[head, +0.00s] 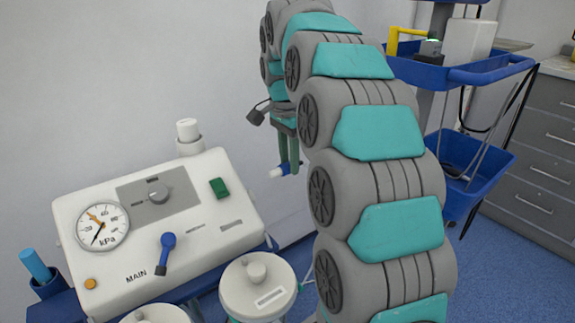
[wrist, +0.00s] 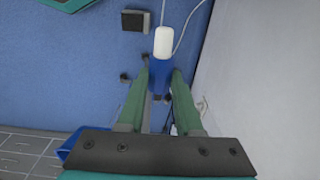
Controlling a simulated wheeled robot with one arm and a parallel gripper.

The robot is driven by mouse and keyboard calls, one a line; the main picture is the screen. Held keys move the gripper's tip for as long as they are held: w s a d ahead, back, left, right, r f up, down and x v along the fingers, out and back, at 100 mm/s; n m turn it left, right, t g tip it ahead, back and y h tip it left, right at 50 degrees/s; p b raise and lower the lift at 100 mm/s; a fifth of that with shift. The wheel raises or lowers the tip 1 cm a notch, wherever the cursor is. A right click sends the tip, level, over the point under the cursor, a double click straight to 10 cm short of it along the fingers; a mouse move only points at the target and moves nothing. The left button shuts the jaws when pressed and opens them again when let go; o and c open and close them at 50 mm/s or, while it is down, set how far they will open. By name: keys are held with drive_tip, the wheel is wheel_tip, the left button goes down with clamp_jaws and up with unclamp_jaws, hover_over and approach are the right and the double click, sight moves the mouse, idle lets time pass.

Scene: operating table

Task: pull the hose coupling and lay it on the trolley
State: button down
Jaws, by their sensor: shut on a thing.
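My gripper (head: 288,168) is shut on the hose coupling (head: 277,173), a small piece with a white end and a blue body. In the wrist view the coupling (wrist: 162,46) sits between the green fingertips (wrist: 160,82), white end pointing away. In the head view it hangs in the air, right of the white suction unit (head: 160,225) and apart from it. The trolley (head: 465,76) is blue, with an upper tray and a lower bin, at the right behind my arm. Part of the trolley is hidden by my arm.
The suction unit has a pressure gauge (head: 103,226), a blue lever (head: 167,252) and a green switch (head: 219,187). Lidded canisters (head: 258,287) stand in front of it. Grey drawers (head: 540,140) stand at the far right.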

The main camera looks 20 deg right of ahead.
drive_tip(key=shift+w+d+r, duration=0.1)
drive_tip(key=shift+d+r, duration=0.15)
drive_tip(key=shift+r, duration=0.7)
drive_tip(key=shift+w+d+r, duration=0.1)
drive_tip(key=shift+d+r, duration=0.15)
drive_tip(key=shift+r, duration=0.7)
drive_tip(key=w+a+f+n, duration=0.2)
drive_tip(key=f+n, duration=0.2)
drive_tip(key=f, duration=0.3)
drive_tip(key=w+a+f+n, duration=0.2)
drive_tip(key=f+n, duration=0.3)
drive_tip(key=f, duration=0.2)
drive_tip(key=w+a+f+n, duration=0.2)
drive_tip(key=f+n, duration=0.3)
drive_tip(key=f, duration=0.3)
drive_tip(key=shift+w+a+y, duration=0.3)
drive_tip(key=shift+a, duration=0.2)
